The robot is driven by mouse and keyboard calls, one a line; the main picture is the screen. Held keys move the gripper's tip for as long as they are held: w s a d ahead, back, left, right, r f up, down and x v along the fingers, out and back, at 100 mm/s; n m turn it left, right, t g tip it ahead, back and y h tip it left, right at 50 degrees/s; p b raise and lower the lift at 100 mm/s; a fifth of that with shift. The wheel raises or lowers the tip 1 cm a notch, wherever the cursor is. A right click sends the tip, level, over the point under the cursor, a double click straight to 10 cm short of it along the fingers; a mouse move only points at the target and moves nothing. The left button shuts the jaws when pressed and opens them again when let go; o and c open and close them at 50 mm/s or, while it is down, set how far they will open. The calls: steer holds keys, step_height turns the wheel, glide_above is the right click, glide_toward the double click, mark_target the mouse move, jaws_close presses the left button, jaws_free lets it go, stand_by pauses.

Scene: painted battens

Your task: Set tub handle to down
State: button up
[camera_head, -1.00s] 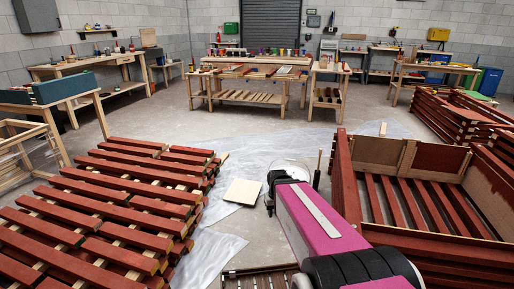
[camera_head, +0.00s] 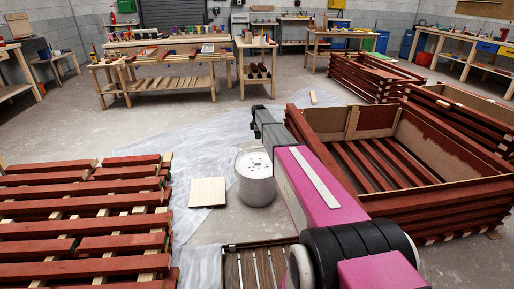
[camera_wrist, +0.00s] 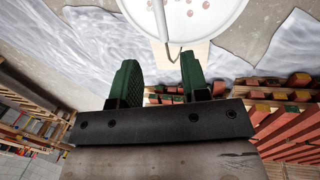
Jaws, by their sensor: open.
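A white round tub (camera_head: 256,182) with dark spots on its top stands on the floor, left of my pink arm. The wrist view shows part of its pale, red-spotted top (camera_wrist: 205,14) at the upper edge. A thin grey handle (camera_wrist: 160,22) crosses in front of the tub there and ends in a bent wire. My gripper (camera_wrist: 158,78) has its two green fingers wide apart with nothing between the tips. The handle's bent end lies just beyond the fingertips in the picture; I cannot tell whether it touches. The handle is not clear in the head view.
Red battens on a rack (camera_head: 85,225) lie at the left. A red-slatted crate (camera_head: 400,215) stands close to the right of my arm. A pale square board (camera_head: 207,192) lies left of the tub on plastic sheeting. A workbench (camera_head: 170,65) stands behind.

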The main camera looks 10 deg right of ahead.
steer(key=x, duration=1)
steer(key=shift+a+f, duration=0.15)
steer(key=shift+f, duration=0.2)
jaws_close()
